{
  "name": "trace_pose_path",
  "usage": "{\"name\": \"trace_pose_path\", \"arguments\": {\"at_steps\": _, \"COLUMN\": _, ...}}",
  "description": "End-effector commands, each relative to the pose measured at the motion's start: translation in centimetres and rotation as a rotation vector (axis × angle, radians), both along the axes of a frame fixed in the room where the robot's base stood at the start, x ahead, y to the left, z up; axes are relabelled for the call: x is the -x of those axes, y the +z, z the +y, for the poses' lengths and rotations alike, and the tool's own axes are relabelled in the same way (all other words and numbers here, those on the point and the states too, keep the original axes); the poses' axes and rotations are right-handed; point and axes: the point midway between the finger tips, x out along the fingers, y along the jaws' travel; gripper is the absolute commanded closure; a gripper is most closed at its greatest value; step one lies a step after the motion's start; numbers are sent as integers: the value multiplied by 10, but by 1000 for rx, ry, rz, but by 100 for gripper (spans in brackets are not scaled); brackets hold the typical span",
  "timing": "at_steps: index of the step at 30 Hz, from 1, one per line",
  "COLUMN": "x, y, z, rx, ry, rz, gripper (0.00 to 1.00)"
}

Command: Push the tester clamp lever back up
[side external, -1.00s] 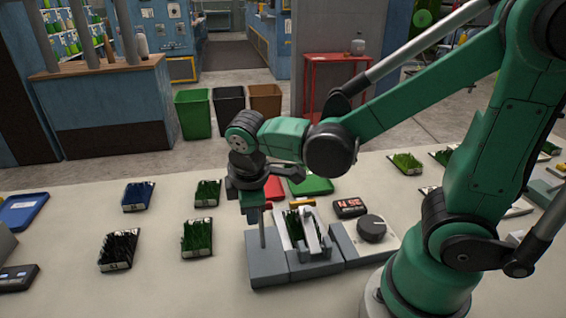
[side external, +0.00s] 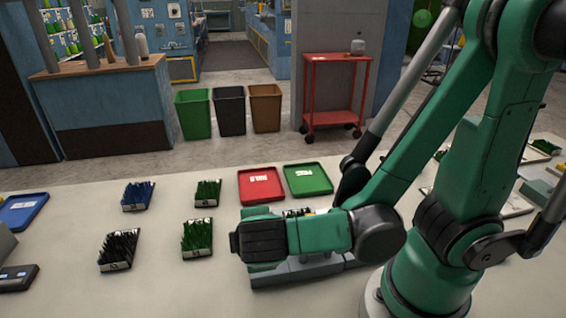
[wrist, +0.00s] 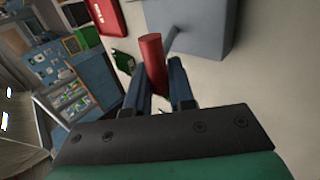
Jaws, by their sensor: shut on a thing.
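The tester (side external: 300,272) is a grey block on the pale table, mostly hidden behind my wrist in the side view. In the wrist view a grey block (wrist: 200,22), apparently part of the tester, shows at the top with a thin grey bar beside it. A red cylindrical grip (wrist: 152,62), which looks like the clamp lever's handle, stands between my fingers. My gripper (wrist: 161,80) is shut on it. In the side view my fingers are hidden and my wrist lies level, low over the tester. The lever's angle cannot be told.
A red tray (side external: 261,197) and a green tray (side external: 307,192) lie behind the tester. Several turf samples, such as a green one (side external: 196,250) and a dark one (side external: 118,264), lie to the left. Bare table separates them from my wrist.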

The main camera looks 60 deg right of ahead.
Motion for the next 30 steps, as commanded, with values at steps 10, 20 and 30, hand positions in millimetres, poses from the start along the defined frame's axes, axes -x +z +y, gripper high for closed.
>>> {"name": "trace_pose_path", "arguments": {"at_steps": 10, "x": 2, "y": -2, "z": 2, "rx": -2, "ry": -1, "rz": 3, "gripper": 100}}
{"name": "trace_pose_path", "arguments": {"at_steps": 20, "x": 2, "y": -2, "z": 2, "rx": -3, "ry": 0, "rz": 5, "gripper": 51}}
{"name": "trace_pose_path", "arguments": {"at_steps": 30, "x": 2, "y": 0, "z": 2, "rx": -1, "ry": 0, "rz": 3, "gripper": 51}}
